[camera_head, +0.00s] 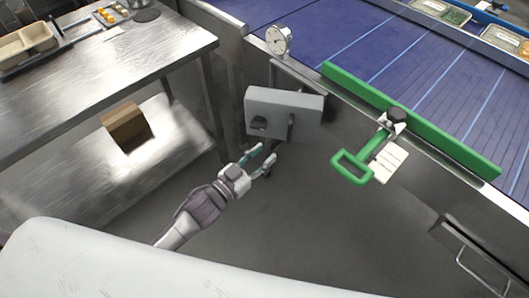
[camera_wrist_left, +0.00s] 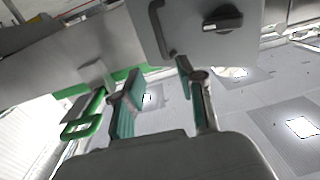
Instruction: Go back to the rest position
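My left gripper (camera_head: 262,160) is open and empty in the head view, in the gap between the steel table and the blue conveyor. Its fingers are apart, with teal pads. The left wrist view also shows the two open fingers (camera_wrist_left: 160,95) with nothing between them. The fingertips are near a grey control box (camera_head: 300,118) on the conveyor's side; whether they touch it I cannot tell. The box also shows in the left wrist view (camera_wrist_left: 195,35), with its dark knob and handle. My right gripper is in neither view.
The conveyor (camera_head: 400,60) has a green rail (camera_head: 440,135) and a green handle (camera_head: 352,167) on its near side. A dial gauge (camera_head: 278,39) stands on its edge. The steel table (camera_head: 110,75) is at left, with a brown box (camera_head: 125,122) on its lower shelf. Open floor lies below the gripper.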

